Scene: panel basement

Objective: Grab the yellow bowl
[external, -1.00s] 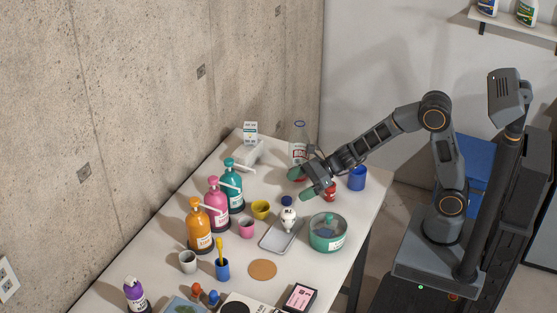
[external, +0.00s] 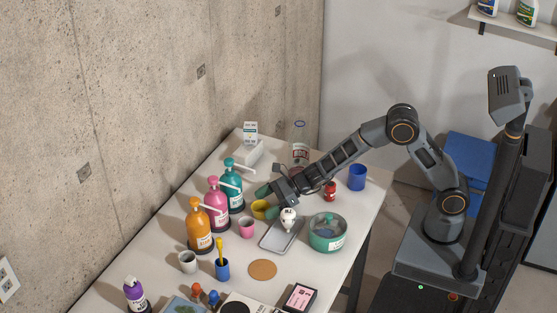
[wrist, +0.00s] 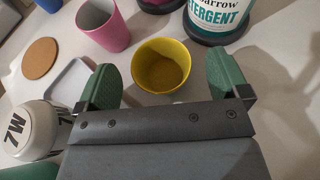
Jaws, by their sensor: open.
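The yellow bowl (external: 259,208) is small and cup-like and stands upright on the white table, in front of the teal pump bottle. In the wrist view the yellow bowl (wrist: 163,66) lies between and just beyond the green finger pads. My gripper (external: 268,202) is open, with one finger on each side of the bowl; the wrist view also shows my gripper (wrist: 165,88) open and empty. I see a gap between each pad and the bowl.
A pink cup (wrist: 103,26) stands close to the bowl. A teal detergent bottle (wrist: 217,16) stands behind it. A white light bulb (external: 288,219) marked 7W is beside my gripper, near a grey tray (external: 277,238). A teal pot (external: 327,232) stands toward the table edge.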

